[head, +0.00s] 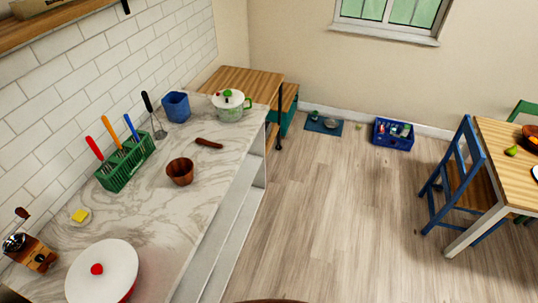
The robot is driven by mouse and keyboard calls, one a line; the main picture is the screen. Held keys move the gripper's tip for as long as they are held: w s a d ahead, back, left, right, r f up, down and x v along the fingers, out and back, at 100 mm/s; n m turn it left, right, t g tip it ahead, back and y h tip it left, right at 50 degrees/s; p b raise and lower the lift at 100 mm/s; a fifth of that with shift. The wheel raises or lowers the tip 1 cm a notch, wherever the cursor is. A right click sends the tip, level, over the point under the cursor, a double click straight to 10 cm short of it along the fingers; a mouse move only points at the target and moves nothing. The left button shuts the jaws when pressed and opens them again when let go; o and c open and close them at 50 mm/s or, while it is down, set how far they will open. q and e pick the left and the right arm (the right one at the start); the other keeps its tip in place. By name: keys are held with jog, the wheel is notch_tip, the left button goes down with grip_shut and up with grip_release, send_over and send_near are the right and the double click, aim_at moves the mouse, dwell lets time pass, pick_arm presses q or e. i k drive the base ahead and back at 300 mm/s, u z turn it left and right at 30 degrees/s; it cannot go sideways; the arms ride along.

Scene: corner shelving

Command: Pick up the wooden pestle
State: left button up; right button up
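The wooden pestle (209,143) is a small dark brown stick lying on its side on the marble counter (197,208). A brown wooden mortar (180,172) stands upright on the counter, a little nearer than the pestle and to its left. The two are apart. Neither of my grippers is in the head view.
A green utensil holder (127,163), a blue container (176,107) and a green-and-white pot (229,105) stand around the pestle. A white lidded pan (101,271) and a coffee grinder (30,254) are nearer. A blue chair (461,180) is at right; the floor between is clear.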

aim_at(200, 140)
jog(key=z, duration=0.1)
jog(key=k, duration=0.4)
jog(key=z, duration=0.75)
jog(key=i, duration=1.4)
jog(key=u, duration=1.4)
jog(key=i, duration=0.95)
jog(key=u, duration=1.05)
